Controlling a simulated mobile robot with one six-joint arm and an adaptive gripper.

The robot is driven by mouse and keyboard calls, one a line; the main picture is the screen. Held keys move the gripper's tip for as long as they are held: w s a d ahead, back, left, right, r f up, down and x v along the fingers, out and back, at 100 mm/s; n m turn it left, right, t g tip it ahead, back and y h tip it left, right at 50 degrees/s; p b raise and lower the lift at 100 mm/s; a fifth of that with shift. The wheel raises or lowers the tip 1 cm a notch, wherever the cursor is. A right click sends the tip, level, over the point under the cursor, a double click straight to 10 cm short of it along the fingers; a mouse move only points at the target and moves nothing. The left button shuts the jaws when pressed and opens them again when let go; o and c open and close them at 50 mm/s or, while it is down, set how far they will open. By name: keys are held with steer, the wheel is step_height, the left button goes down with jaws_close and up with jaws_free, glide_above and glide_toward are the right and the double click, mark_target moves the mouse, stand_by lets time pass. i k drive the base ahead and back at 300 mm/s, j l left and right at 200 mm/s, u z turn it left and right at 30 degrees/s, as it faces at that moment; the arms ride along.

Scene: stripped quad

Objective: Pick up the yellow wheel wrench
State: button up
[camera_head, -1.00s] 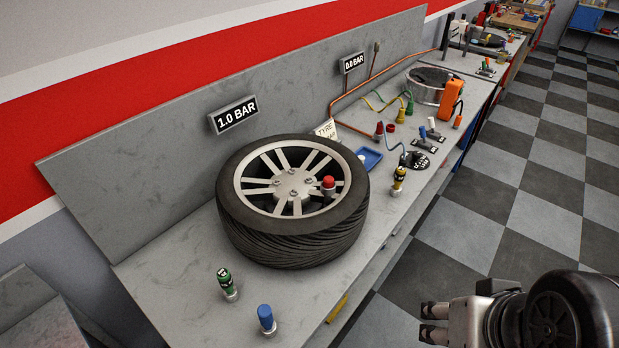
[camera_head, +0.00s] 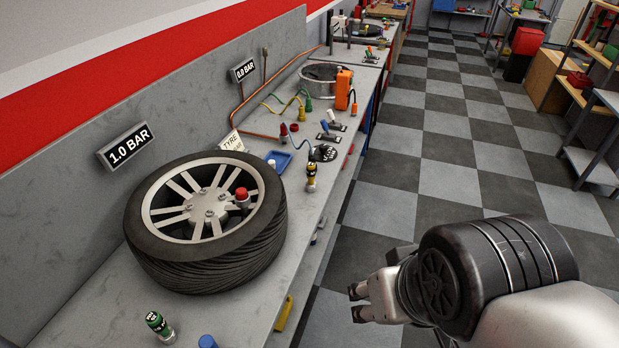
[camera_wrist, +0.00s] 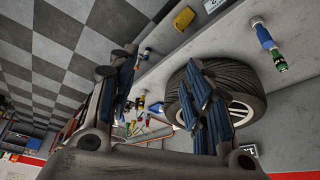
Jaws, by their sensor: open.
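The yellow wheel wrench (camera_head: 311,177), a short yellow and black handle with a metal lower end, stands upright near the bench's front edge, just right of the tyre in the head view. In the wrist view, small yellow shapes show beyond the fingers, too small to tell apart. My gripper (camera_head: 357,303) is open and empty, out over the floor in front of the bench. It is apart from the wrench, to its lower right in the head view. In the wrist view its two fingers (camera_wrist: 160,85) are spread, one partly covering the tyre.
A tyre on a rim (camera_head: 265,245) fills the near bench, with a red-topped tool (camera_head: 242,196) on it. A blue tray (camera_head: 280,162) lies behind the wrench. A yellow piece (camera_head: 284,313) sits at the front edge. The floor aisle is clear.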

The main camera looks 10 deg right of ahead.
mark_target(311, 184)
steer(key=i+l+u, duration=0.15)
steer(key=u, duration=0.25)
steer(key=i+l+u, duration=0.2)
steer(key=u, duration=0.25)
steer(key=i+l+u, duration=0.25)
steer(key=u, duration=0.15)
steer(key=i+l, duration=0.15)
steer(key=l, duration=0.25)
steer(key=i+l+u, duration=0.1)
steer(key=l, duration=0.3)
steer(key=i+l, duration=0.25)
steer(key=l, duration=0.15)
steer(key=i+l, duration=0.15)
steer(key=l, duration=0.25)
steer(key=u, duration=0.05)
